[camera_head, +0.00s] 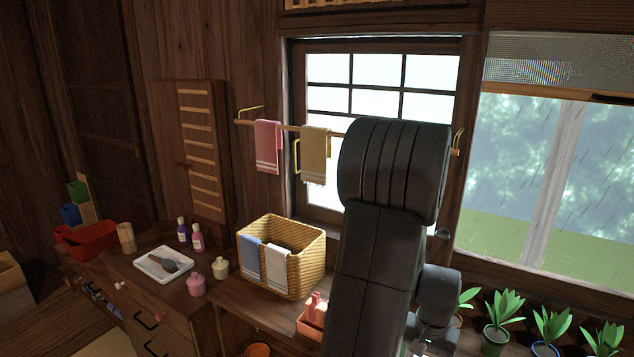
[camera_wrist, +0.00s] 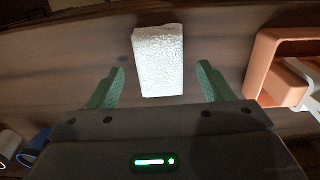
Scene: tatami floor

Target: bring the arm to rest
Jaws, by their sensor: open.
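My gripper (camera_wrist: 160,68) shows in the wrist view with its two green fingers spread apart. A white, rough-textured block (camera_wrist: 158,60) lies on the dark wooden surface in front of the fingers. From this angle it appears between the fingertips, with a gap on each side, and neither finger touches it. My dark arm (camera_head: 380,240) stands large in the head view, bent at the top and coming down over the right part of the counter. The fingers and the white block cannot be made out in the head view.
An orange tray (camera_wrist: 264,62) is right of my gripper. A wicker basket (camera_head: 303,256) with cloths over its rim stands left of my arm. Potted plants (camera_head: 497,338) line the right. Towels hang on a rail (camera_head: 243,122) behind. A white tray (camera_head: 150,262) is farther left.

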